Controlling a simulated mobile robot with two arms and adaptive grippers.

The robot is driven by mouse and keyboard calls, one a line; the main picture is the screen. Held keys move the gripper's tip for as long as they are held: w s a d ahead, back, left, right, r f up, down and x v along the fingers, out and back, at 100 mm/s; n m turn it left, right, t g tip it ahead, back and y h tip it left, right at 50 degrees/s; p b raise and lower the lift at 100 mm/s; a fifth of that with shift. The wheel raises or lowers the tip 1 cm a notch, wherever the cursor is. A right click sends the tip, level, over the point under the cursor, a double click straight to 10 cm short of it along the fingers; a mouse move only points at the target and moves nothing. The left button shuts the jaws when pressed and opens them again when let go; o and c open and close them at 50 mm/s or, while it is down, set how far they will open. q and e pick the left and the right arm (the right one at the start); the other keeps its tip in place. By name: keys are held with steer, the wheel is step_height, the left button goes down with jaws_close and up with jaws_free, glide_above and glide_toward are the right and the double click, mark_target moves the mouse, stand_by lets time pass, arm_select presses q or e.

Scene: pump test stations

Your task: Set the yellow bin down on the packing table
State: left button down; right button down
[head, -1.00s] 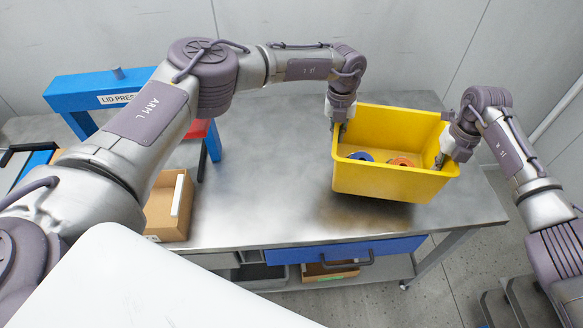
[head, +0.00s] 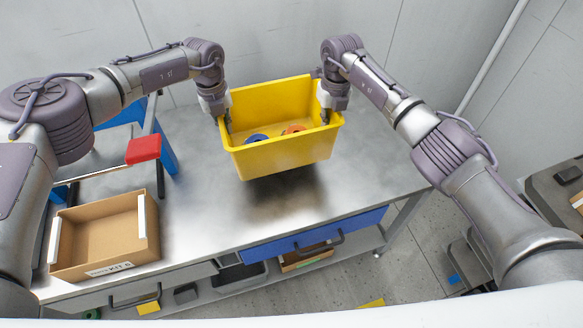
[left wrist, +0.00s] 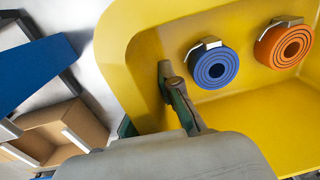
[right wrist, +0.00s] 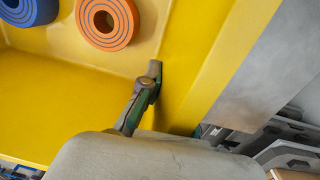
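The yellow bin (head: 285,158) hangs between my two grippers over the steel packing table (head: 205,205). A dark shadow lies below it, and it looks a little above the top. Inside lie a blue ring-shaped part (head: 256,138) and an orange one (head: 294,129). My left gripper (head: 228,122) is shut on the bin's left wall; the left wrist view shows one finger (left wrist: 180,100) inside the wall. My right gripper (head: 325,115) is shut on the right wall, with one finger (right wrist: 143,97) inside. The outer fingers are mostly hidden.
An open cardboard kit box (head: 105,240) stands at the table's left front. Behind it is a blue press with a red block (head: 143,150). A blue drawer (head: 315,235) is under the front edge. The steel top around the bin is clear.

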arm_select(q)
steer(key=shift+a+f, duration=0.1)
arm_select(e)
steer(key=shift+f, duration=0.1)
